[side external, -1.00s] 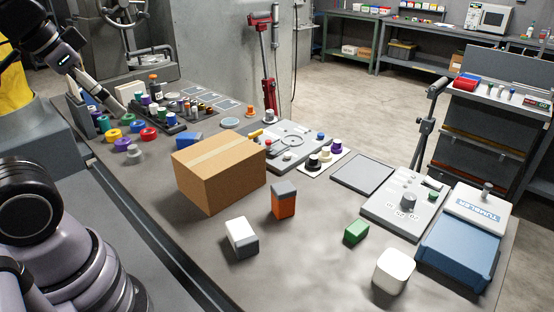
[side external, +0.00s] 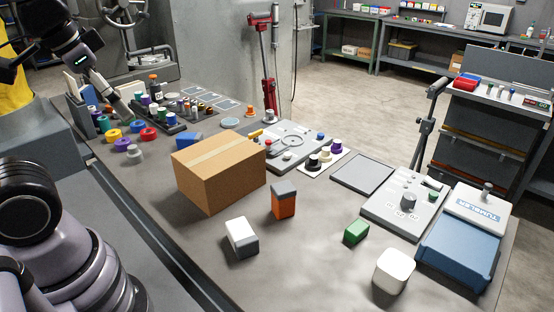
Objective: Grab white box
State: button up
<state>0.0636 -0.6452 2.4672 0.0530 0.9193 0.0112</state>
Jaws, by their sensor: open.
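Two white items stand on the table. One is a small white box with a grey lower part (side external: 240,232), in front of the cardboard box. The other is a plain white block with rounded edges (side external: 394,268), near the front right. My gripper (side external: 121,109) is at the upper left, pointing down over the far left of the table by the colored rings. It is open, far from both white items. Its fingertips are small and hard to make out against the clutter.
A large cardboard box (side external: 218,178) stands mid-table. An orange and grey block (side external: 284,201), a green block (side external: 356,232) and a blue-grey tumbler unit (side external: 457,250) stand to its right. Colored rings (side external: 131,125) crowd the far left. The table between the white items is mostly clear.

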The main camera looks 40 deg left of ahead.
jog(key=w+d+f+m+g+y, duration=0.5)
jog(key=w+d+f+m, duration=0.3)
jog(key=w+f+m, duration=0.2)
jog(key=w+d+f+m+t+y, duration=0.1)
jog(key=d+f+m+t+y, duration=0.1)
jog(key=d+f+m+y, duration=0.5)
jog(key=m+t, duration=0.3)
jog(key=m, duration=0.1)
send_near(241, 231)
jog(key=shift+h, duration=0.4)
jog(key=x, duration=0.9)
jog(key=shift+a+r, duration=0.15)
jog(key=shift+a, duration=0.25)
jog(key=shift+c, duration=0.3)
jog(key=c, duration=1.3)
jog(key=shift+o, duration=0.2)
